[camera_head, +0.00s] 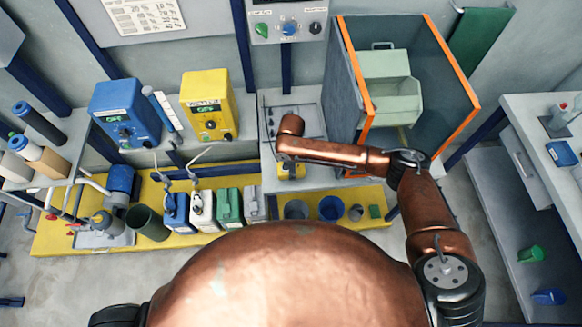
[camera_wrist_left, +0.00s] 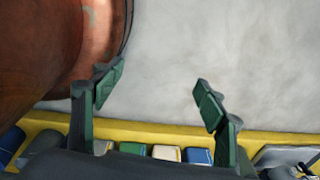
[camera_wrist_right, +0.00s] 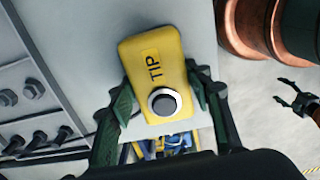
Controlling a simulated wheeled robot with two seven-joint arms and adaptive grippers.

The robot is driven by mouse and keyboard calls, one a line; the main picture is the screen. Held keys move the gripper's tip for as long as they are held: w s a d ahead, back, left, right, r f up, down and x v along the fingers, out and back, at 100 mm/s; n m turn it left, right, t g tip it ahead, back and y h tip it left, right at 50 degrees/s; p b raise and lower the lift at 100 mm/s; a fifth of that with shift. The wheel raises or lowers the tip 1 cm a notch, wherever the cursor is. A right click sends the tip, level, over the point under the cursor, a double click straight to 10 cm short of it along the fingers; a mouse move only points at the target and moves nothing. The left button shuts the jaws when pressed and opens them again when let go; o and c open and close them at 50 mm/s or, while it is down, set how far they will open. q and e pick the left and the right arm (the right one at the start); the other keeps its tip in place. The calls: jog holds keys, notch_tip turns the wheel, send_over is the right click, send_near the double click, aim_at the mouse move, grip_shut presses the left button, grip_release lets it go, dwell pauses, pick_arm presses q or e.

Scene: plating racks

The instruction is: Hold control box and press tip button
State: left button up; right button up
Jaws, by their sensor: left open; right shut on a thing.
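The control box (camera_wrist_right: 150,60) is yellow, with the word TIP on its face, in the right wrist view. Its round tip button (camera_wrist_right: 164,102) has a dark centre and a pale ring, and faces the camera. My right gripper (camera_wrist_right: 164,92) is shut on the box, one finger on each side. In the head view my right arm hides most of this spot; a small yellow part shows below its end. My left gripper (camera_wrist_left: 158,92) is open and empty over bare floor. Its open fingers also show at the right wrist view's right edge, apart from the box.
A grey panel with several bolts (camera_wrist_right: 33,88) is left of the box. In the head view, a blue unit (camera_head: 125,115) and yellow unit (camera_head: 210,105) stand at the back. Several jugs line a yellow platform (camera_head: 60,235). An orange-edged tank (camera_head: 445,60) stands behind my right arm.

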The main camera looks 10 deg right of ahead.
pick_arm(q)
grip_shut()
dwell(0.7)
dwell(1.2)
